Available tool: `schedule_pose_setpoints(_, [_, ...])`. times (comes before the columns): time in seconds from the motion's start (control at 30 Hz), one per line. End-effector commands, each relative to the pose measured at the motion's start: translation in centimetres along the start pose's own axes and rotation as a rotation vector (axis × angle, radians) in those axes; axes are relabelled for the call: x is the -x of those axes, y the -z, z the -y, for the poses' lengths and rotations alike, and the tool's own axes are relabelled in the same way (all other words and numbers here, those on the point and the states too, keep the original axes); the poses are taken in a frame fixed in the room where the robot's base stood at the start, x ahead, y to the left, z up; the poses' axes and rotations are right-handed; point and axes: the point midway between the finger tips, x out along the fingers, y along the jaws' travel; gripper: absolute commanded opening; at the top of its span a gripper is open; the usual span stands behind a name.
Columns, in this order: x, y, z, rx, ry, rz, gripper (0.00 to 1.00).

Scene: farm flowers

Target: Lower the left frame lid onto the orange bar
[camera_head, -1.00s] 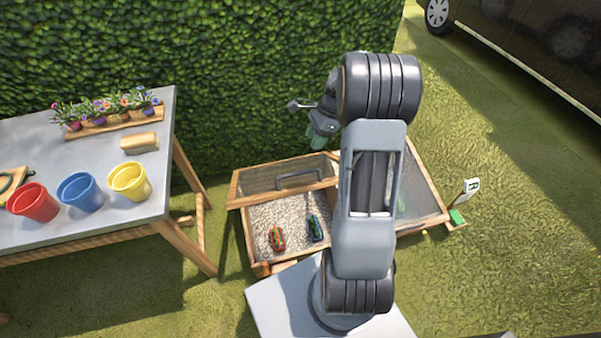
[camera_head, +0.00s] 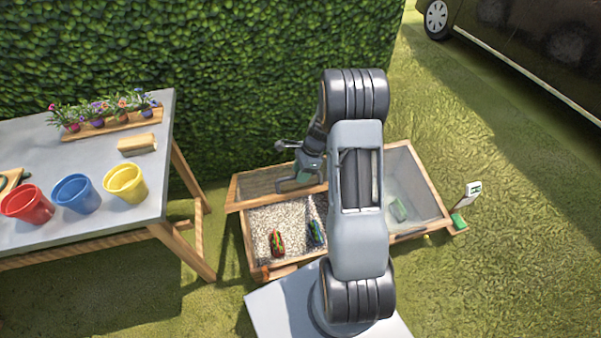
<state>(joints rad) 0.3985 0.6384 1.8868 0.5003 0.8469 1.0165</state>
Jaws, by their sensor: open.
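The left frame lid (camera_head: 252,187) is a wooden frame with a dark glassy panel, raised at the back of the planter box. Its grey handle is partly covered by my gripper (camera_head: 299,180). My gripper is open and over the right part of the lid, close to the handle; I cannot tell whether they touch. The orange bar (camera_head: 262,275) shows small at the box's front left edge, below the open gravel bed. My arm hides the middle of the box.
In the gravel lie a red-green item (camera_head: 277,243) and a blue-green item (camera_head: 316,233). The right lid (camera_head: 432,177) lies over the box's right half. A table (camera_head: 100,225) with buckets stands left. A hedge (camera_head: 230,80) rises behind.

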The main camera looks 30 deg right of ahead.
Motion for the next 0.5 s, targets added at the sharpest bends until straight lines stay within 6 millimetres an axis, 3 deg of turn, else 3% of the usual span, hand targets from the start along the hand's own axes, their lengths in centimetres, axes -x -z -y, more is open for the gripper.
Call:
schedule_pose_setpoints(0.3, [-0.19,0.0,-0.01,0.0,0.0,0.0,0.42])
schedule_pose_setpoints(0.5, [-0.18,0.0,-0.02,0.0,0.0,0.0,0.24])
